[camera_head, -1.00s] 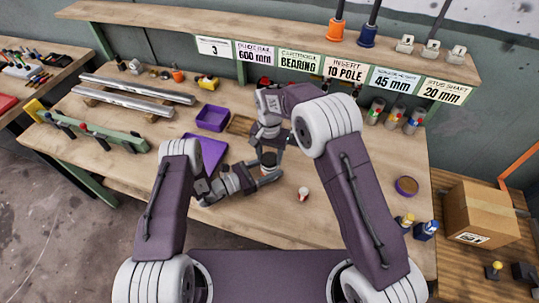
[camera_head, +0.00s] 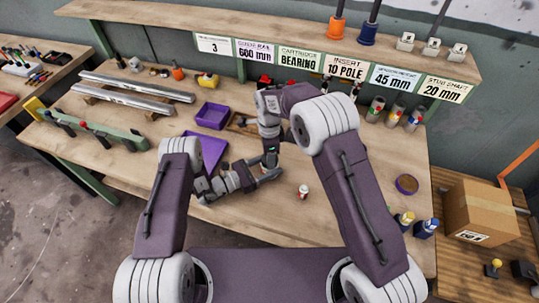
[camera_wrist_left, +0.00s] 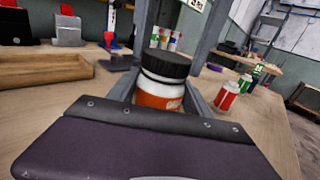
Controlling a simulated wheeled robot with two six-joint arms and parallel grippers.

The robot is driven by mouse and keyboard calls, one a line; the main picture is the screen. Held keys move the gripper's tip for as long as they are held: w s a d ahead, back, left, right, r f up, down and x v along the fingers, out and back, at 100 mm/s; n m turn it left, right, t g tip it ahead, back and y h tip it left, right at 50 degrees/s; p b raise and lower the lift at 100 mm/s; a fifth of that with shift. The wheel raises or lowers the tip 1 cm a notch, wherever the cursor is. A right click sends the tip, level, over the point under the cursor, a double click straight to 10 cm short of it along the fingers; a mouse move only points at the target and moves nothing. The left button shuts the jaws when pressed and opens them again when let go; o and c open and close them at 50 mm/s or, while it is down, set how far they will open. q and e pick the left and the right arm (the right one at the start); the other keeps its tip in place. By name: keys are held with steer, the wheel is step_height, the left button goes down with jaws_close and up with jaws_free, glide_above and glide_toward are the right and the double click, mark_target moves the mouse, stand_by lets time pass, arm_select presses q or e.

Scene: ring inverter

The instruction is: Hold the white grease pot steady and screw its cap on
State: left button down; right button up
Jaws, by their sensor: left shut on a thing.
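The white grease pot (camera_wrist_left: 160,95) has an orange label and stands upright between the fingers of my left gripper (camera_head: 272,177). My left gripper is shut on the pot, and the fingers show on both sides in the left wrist view. My right gripper (camera_head: 270,158) points down over the pot, with grey fingers on either side of the cap in the left wrist view. Whether they press on the cap is unclear. In the head view the grippers mostly hide the pot.
A small red-and-white container (camera_head: 303,192) stands right of the grippers. Purple trays (camera_head: 212,115) lie to the left and behind. A round brown-topped dish (camera_head: 406,184) and small bottles (camera_head: 404,222) stand at the right edge. The bench front right is mostly clear.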

steer(key=m, duration=1.3)
steer(key=o, duration=1.3)
steer(key=shift+r, duration=2.25)
steer(key=shift+c, duration=0.4)
